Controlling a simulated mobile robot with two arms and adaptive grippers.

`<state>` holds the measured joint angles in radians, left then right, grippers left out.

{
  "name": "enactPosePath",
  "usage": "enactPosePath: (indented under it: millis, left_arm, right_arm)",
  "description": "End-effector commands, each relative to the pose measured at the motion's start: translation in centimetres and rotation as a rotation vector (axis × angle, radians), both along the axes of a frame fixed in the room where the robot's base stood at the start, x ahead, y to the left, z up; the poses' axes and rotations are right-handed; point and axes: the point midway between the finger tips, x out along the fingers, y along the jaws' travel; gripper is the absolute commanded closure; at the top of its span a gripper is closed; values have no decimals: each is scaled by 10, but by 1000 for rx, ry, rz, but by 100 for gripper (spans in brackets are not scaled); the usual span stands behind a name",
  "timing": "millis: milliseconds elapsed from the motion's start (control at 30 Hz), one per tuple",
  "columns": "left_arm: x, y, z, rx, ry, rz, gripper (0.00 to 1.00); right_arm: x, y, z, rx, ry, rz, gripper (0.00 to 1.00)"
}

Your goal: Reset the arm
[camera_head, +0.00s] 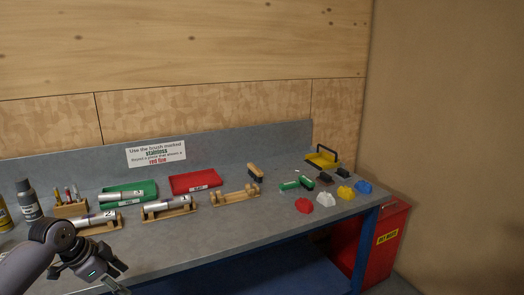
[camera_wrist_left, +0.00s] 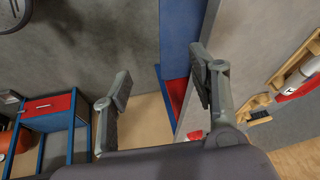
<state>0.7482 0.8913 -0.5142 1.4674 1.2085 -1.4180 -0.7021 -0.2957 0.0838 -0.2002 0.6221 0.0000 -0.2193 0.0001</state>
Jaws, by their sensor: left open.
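My left arm comes in from the lower left in the head view. Its gripper (camera_head: 116,277) is in front of the workbench (camera_head: 270,225), near the bench's front edge. In the left wrist view the left gripper (camera_wrist_left: 160,82) has its two fingers spread apart with nothing between them. The bench edge and the floor show behind the fingers. My right gripper is in neither view.
Several metal cylinders lie on wooden cradles (camera_head: 236,198) or trays. A green tray (camera_head: 146,187), a red tray (camera_head: 196,181), brushes (camera_head: 254,171) and colored lumps (camera_head: 325,198) sit on the bench.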

Motion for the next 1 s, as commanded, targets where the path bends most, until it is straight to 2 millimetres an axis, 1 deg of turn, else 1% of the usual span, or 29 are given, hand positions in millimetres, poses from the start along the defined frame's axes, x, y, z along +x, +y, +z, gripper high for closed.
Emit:
enactPosePath:
  millis: [33,67,100,167,267,367,400,467,500,567,600,667,700,767,800,867,900,967,1000]
  left_arm:
    - [2,-1,-18,-8,8,31,46]
    - [4,-1,-28,-12,10,52,46]
    - [6,0,-42,-16,11,82,46]
    - [7,1,-65,-21,17,127,46]
    - [7,3,-111,-27,27,212,46]
    - [-4,5,-172,-27,46,315,46]
    - [-13,5,-201,-24,56,360,46]
    - [-30,5,-245,-15,71,425,46]
    - [-44,5,-272,-8,80,465,46]
    - [-67,3,-312,4,95,516,46]
    - [-85,1,-337,13,107,546,46]
    - [-115,-3,-372,29,125,587,46]
    - [-136,-7,-395,38,136,610,46]
    - [-170,-14,-425,52,155,638,46]
    - [-193,-19,-444,60,167,657,46]
    - [-231,-28,-470,73,188,677,46]
    - [-257,-35,-486,79,203,688,46]
    - [-296,-46,-506,88,225,702,46]
    - [-323,-55,-518,92,240,708,46]
  right_arm:
    - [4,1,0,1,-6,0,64]
    - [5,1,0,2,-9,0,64]
    - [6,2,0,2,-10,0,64]
    - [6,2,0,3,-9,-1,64]
    - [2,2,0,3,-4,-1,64]
    - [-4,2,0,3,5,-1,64]
    - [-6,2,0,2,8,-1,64]
    - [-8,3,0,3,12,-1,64]
    - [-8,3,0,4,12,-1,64]
    - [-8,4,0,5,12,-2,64]
    - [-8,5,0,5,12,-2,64]
    - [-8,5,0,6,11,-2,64]
    - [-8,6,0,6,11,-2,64]
    - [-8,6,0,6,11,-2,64]
    - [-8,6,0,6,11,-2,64]
    - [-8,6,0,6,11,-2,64]
    - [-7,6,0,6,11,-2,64]
    - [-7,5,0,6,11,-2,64]
    - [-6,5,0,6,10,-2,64]
